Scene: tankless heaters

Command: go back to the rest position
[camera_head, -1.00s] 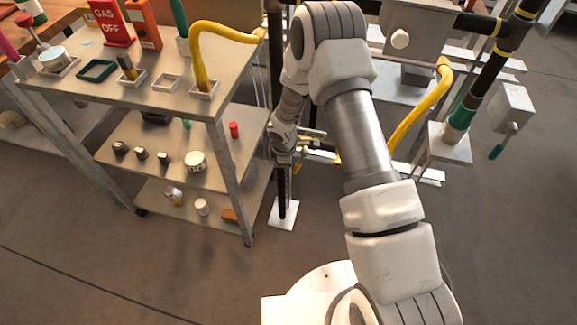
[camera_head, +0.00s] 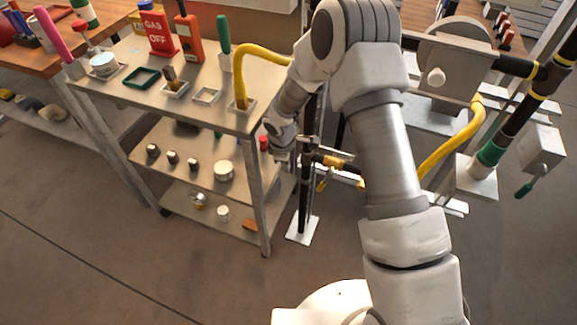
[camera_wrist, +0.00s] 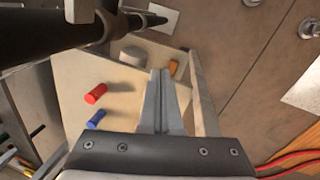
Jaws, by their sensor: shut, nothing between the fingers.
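My gripper (camera_wrist: 160,78) is shut and empty, with its two fingers together in the middle of the wrist view. In the head view my gripper (camera_head: 284,152) hangs at the right end of the steel cart (camera_head: 262,200), close to a dark upright pipe (camera_head: 304,200). My arm reaches forward and bends down at the elbow. In the wrist view the fingers point down past the pipe, over cart shelves with a red cylinder (camera_wrist: 95,94) and a blue cylinder (camera_wrist: 96,117). Whether the fingers touch anything is hard to tell.
A pipe frame with yellow hoses (camera_head: 452,140) stands right of my gripper. A yellow valve handle (camera_head: 326,180) is close by. Open floor (camera_head: 130,270) lies in front of the cart.

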